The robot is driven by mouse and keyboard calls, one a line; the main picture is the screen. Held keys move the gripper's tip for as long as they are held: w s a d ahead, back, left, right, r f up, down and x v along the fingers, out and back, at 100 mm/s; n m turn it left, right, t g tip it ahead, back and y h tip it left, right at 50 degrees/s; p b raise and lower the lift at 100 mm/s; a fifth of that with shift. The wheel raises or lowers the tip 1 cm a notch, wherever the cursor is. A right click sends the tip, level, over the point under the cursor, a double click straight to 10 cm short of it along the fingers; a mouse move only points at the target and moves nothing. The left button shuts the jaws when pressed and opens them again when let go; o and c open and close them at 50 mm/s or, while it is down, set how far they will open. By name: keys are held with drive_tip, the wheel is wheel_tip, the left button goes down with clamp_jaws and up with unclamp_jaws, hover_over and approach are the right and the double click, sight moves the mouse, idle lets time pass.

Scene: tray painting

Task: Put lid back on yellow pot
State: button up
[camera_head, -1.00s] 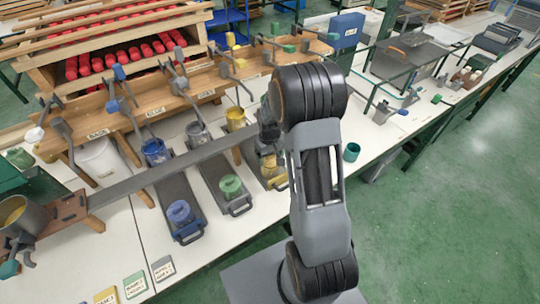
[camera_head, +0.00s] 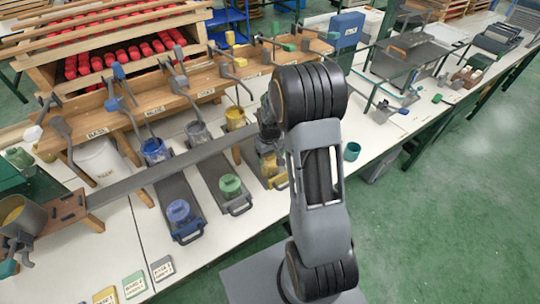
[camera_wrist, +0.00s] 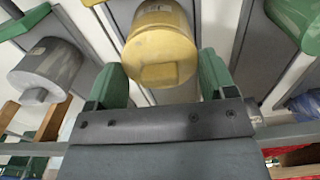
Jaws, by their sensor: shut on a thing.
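My gripper (camera_wrist: 163,75) has its green fingers on either side of a yellow lid (camera_wrist: 160,45), shut on it. The lid is a yellow cylinder with a small block on its face. In the head view my arm partly hides it, with yellow showing beside the wrist (camera_head: 268,163). I cannot tell whether it is clear of the tray under it. The yellow pot (camera_head: 236,117) stands behind and left of my gripper, below the wooden rack, with yellow inside.
A blue pot (camera_head: 155,150) and a grey pot (camera_head: 197,132) stand left of the yellow one. Blue (camera_head: 180,212) and green (camera_head: 232,187) pieces sit on trays in front. A long grey bar (camera_head: 165,168) crosses the bench. A grey cylinder (camera_wrist: 45,70) is left of my fingers.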

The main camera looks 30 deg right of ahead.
drive_tip(key=o, duration=0.8)
drive_tip(key=shift+o, duration=0.2)
drive_tip(key=shift+r, duration=0.15)
drive_tip(key=shift+r+p, duration=2.5)
drive_tip(key=shift+r, duration=0.85)
drive_tip(key=shift+c, duration=0.2)
clamp_jaws()
drive_tip(key=shift+f, duration=0.2)
